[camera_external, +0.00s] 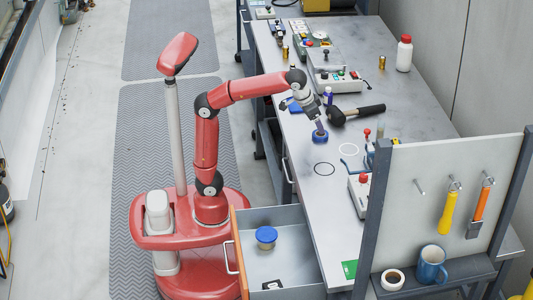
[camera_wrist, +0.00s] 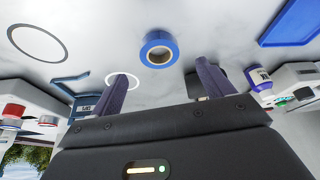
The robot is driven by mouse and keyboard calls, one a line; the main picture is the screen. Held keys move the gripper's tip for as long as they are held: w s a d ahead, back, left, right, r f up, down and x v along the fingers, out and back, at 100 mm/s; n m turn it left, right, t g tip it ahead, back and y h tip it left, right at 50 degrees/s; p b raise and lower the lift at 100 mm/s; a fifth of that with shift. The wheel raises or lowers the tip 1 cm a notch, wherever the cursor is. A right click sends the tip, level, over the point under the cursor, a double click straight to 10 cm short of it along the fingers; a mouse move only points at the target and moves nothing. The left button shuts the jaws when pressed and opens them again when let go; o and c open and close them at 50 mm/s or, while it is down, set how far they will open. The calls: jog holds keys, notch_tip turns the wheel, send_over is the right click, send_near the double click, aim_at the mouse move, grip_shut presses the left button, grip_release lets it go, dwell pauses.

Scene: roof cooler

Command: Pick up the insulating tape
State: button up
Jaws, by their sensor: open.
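The insulating tape is a blue roll (camera_external: 320,138) lying flat on the grey workbench (camera_external: 350,85), near its left long edge. In the wrist view the blue roll (camera_wrist: 158,37) shows at upper centre with its open hole facing me. My gripper (camera_external: 319,127) points down just above the roll. In the wrist view the two dark fingers of my gripper (camera_wrist: 160,70) stand apart, with the roll seen between and beyond their tips. Nothing is held. Whether the fingertips touch the roll cannot be told.
Thin rings (camera_external: 324,169) lie nearer the front. An open drawer (camera_external: 285,218) holds a blue-lidded jar (camera_external: 266,235). A tool panel (camera_external: 435,195) stands at right.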

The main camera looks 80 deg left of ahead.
jog(key=x, duration=0.6)
jog(key=shift+w+r+b, duration=0.1)
jog(key=shift+b, duration=0.25)
jog(key=c, duration=1.1)
jog(key=shift+o, duration=0.2)
jog(key=shift+r, duration=0.2)
